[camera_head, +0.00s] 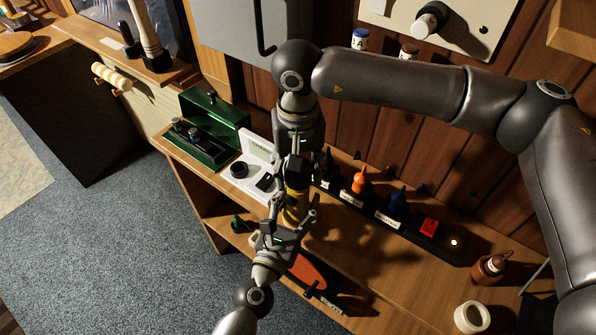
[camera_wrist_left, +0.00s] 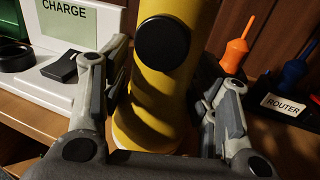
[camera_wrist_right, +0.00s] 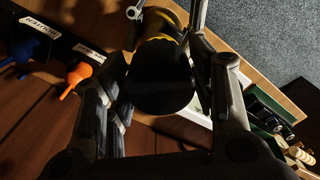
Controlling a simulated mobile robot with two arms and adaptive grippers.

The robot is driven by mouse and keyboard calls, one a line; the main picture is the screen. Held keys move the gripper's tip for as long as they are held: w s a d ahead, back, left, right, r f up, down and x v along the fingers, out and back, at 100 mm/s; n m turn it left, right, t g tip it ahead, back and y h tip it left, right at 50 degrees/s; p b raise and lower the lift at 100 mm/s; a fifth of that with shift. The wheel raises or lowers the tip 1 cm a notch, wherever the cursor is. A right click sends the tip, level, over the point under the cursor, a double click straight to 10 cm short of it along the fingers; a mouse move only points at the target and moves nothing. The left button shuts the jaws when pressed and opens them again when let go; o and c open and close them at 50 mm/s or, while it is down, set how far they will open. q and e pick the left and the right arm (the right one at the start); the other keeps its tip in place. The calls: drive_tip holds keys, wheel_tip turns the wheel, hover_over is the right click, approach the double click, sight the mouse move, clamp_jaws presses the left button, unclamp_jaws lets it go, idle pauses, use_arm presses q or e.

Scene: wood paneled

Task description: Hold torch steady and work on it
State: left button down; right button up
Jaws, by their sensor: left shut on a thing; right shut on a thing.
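The torch (camera_head: 294,207) is a yellow cylinder that stands roughly upright above the bench, partly hidden by my grippers. In the left wrist view its yellow body (camera_wrist_left: 152,105) carries a round black button. My left gripper (camera_head: 288,217) is shut on the lower yellow body, one finger on each side. My right gripper (camera_head: 297,177) comes from above and is shut on the torch's dark upper end. In the right wrist view that round black end (camera_wrist_right: 160,88) lies between the fingers, with the yellow body beyond it in shadow.
A white charge station (camera_head: 255,160) and a green open box (camera_head: 215,130) stand left of the torch. A black rack with an orange tool (camera_head: 359,183), a blue tool (camera_head: 398,202) and a red block (camera_head: 429,226) lies right. A brown bottle (camera_head: 490,267) stands further right.

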use_arm(q)
drive_tip(key=shift+s+f, duration=0.1)
drive_tip(key=shift+f, duration=0.2)
use_arm(e)
drive_tip(key=shift+r, duration=0.15)
drive_tip(key=shift+r, duration=2)
use_arm(q)
drive_tip(key=c, duration=0.6)
unclamp_jaws()
drive_tip(key=shift+o, duration=0.8)
drive_tip(key=shift+r, duration=0.1)
drive_tip(key=shift+r, duration=0.1)
